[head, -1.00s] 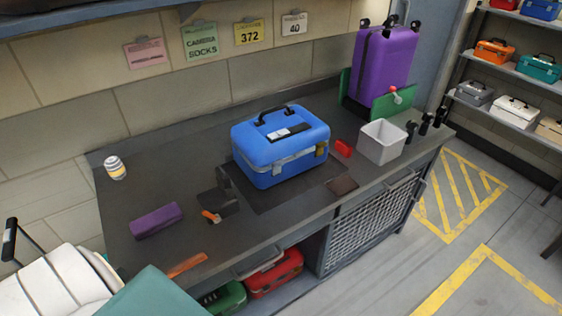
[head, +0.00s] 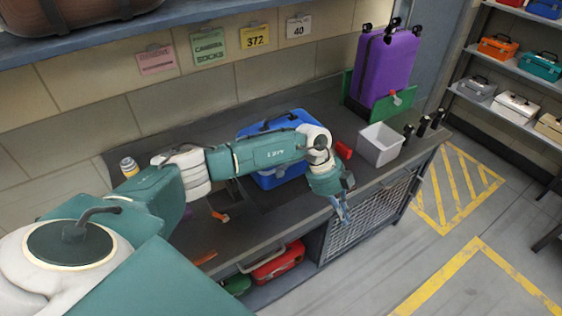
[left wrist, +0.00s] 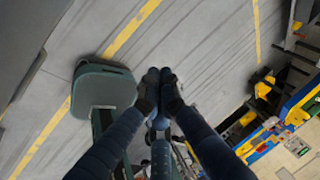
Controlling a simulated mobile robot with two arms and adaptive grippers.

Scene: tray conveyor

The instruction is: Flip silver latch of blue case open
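The blue case (head: 290,119) stands on the dark workbench in the head view. My left forearm crosses in front of it and hides most of its front. I cannot make out the silver latch behind the arm. My left gripper (head: 343,212) points downward past the bench's front edge, to the right of and nearer than the case, apart from it. In the left wrist view its two dark fingertips (left wrist: 159,77) are together with nothing between them, above the grey floor. The case is not recognisable there. My right gripper is not in view.
A small red object (head: 344,149), a white bin (head: 380,145) and a purple suitcase (head: 384,62) stand right of the case. A striped can (head: 129,167) is at the left. A red case (head: 277,264) sits on the shelf below. Open floor lies in front of the bench.

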